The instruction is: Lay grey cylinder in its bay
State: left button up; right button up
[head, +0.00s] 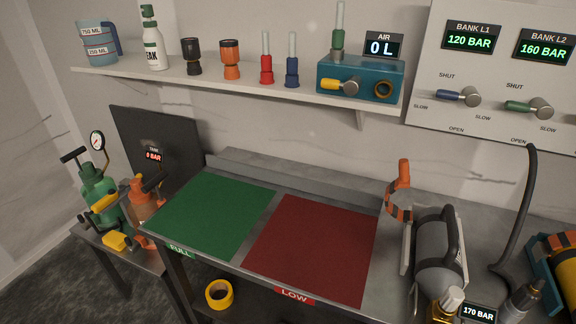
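The grey cylinder (430,262) is at the right part of the bench, to the right of the red mat. It has a black handle along its right side and a brass valve (445,304) with a pale knob at its near end. A small display (478,313) by the valve reads 170 BAR. A pale plate stands at the cylinder's left side. The green mat (213,215), labelled FULL, and the red mat (314,248), labelled LOW, lie bare on the bench. Neither of my grippers is in view.
A shelf (240,84) with bottles and fittings runs above. A green pump (100,190) is on the left side table.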

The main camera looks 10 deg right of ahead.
aim_at(438, 265)
jog(key=z, duration=0.4)
jog(key=i+l+z, duration=0.1)
jog(key=z, duration=0.65)
jog(key=i+z, duration=0.1)
jog(key=z, duration=0.3)
